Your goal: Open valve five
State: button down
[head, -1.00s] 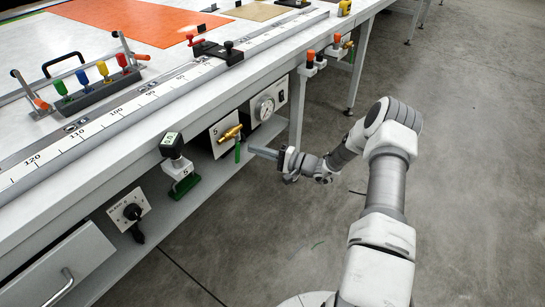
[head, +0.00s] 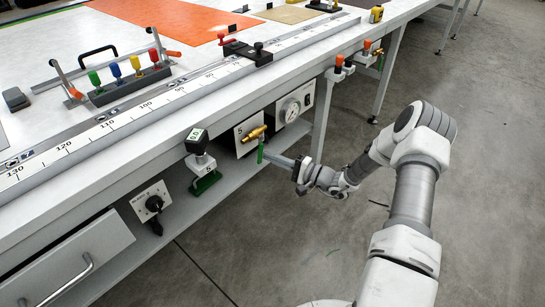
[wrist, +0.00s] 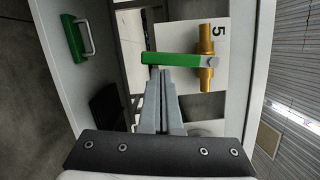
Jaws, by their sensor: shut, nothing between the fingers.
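Valve five is a brass valve (head: 254,134) on a white plate marked 5 (head: 243,147), below the table edge. Its green lever (head: 260,153) hangs down, square to the brass body. My gripper (head: 267,157) is shut and empty, its fingertips just right of the lever. In the wrist view the picture is turned on its side; the green lever (wrist: 175,60) reaches left from the brass body (wrist: 206,62). The fingertips (wrist: 164,70) there are at the lever's edge, near its free end. I cannot tell whether they touch it.
A pressure gauge (head: 291,110) sits right of the valve. The floor (head: 470,150) at right is clear.

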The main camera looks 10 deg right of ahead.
jog(key=shift+s+a+m, duration=0.25)
jog(key=shift+a+m, duration=0.05)
jog(key=shift+m, duration=0.4)
jog(key=m, duration=0.1)
jog(key=s+a+m+t+p, duration=0.1)
jog(key=shift+a+m, duration=0.15)
jog(key=shift+m, duration=0.15)
jog(key=s+a+r+m+t+h+p, duration=0.1)
jog(key=s+a+r+m+t+p, duration=0.2)
jog(key=m+p, duration=0.4)
jog(key=a+r+m, duration=0.1)
jog(key=m, duration=0.4)
jog(key=shift+a+p, duration=0.25)
jog(key=shift+p, duration=0.15)
jog(key=shift+s, duration=0.15)
